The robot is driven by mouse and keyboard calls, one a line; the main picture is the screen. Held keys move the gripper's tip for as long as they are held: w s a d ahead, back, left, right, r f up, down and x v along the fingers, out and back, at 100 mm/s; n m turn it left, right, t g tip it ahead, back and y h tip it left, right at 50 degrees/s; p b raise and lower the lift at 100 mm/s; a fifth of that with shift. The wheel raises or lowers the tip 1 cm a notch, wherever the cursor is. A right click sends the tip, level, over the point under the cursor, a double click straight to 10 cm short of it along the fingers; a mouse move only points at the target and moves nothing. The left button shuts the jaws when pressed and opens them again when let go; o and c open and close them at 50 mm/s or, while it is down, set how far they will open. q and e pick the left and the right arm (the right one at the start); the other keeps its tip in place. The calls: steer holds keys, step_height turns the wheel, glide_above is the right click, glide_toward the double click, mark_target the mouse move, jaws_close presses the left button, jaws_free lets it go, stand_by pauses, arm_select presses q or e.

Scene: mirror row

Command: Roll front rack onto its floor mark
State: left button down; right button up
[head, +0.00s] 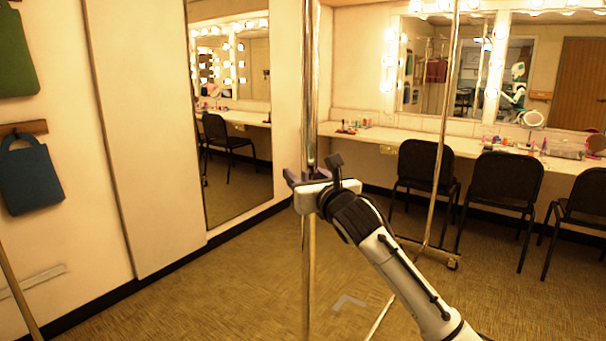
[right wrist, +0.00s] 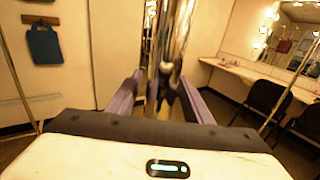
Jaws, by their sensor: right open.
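A shiny metal post (head: 308,90) of a rack stands upright in the middle of the head view; its foot is out of view. My right gripper (head: 312,176) is at this post, about mid-height in the picture. In the right wrist view the post (right wrist: 168,50) rises between the two purple fingers of the open gripper (right wrist: 160,98). I cannot tell whether either finger touches it. A grey angled floor mark (head: 347,302) lies on the carpet just right of the post. My left gripper is not in view.
Another slim post (head: 445,130) stands farther right, with a caster (head: 452,264) at its foot. Black chairs (head: 427,168) line the makeup counter (head: 400,137). A tall mirror (head: 238,110) is on the left wall. Another pole (head: 16,295) slants at the lower left. Carpet left of the post is clear.

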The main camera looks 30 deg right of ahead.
steer(key=shift+w, duration=0.3)
jaws_close()
